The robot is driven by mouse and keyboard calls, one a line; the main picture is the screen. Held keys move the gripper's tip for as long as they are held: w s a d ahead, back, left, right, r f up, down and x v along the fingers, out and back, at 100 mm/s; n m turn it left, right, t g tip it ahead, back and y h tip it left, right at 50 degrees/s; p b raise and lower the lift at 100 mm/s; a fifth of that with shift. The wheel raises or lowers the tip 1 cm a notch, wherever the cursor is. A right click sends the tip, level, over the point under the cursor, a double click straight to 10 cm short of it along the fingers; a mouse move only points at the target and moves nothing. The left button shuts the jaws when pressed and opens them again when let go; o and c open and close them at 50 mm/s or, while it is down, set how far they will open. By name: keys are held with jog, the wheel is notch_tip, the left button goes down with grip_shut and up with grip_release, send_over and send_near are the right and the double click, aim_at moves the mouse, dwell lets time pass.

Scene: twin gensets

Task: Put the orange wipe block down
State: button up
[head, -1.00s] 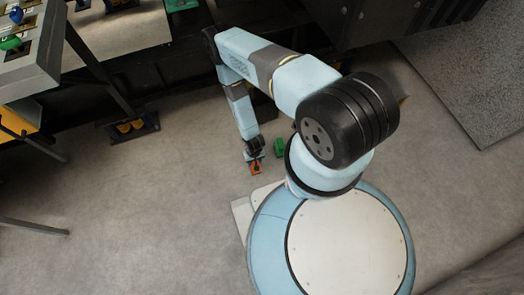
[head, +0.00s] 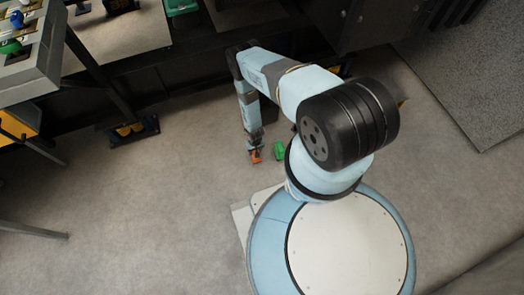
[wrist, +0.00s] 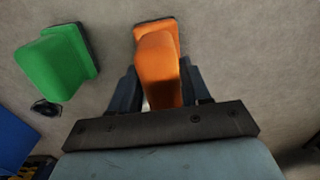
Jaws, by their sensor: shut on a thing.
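The orange wipe block (wrist: 158,62) is between the fingers of my gripper (wrist: 158,88) in the wrist view, with a dark pad along its far end. My gripper is shut on it. In the head view the orange block (head: 256,156) shows at the tip of my gripper (head: 255,149), over the grey floor in front of my base. I cannot tell whether the block touches the floor.
A green block (head: 279,151) is on the floor just right of the orange one; it shows at left in the wrist view (wrist: 57,64). Part of a blue thing (wrist: 14,143) shows at the wrist view's left edge. Open floor (head: 170,200) lies to the left.

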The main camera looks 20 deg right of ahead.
jog(key=shift+s+f, duration=0.1)
jog(key=shift+f, duration=1.2)
jog(key=o, duration=0.9)
notch_tip(320, 180, up, 12)
jog(key=shift+r, duration=0.1)
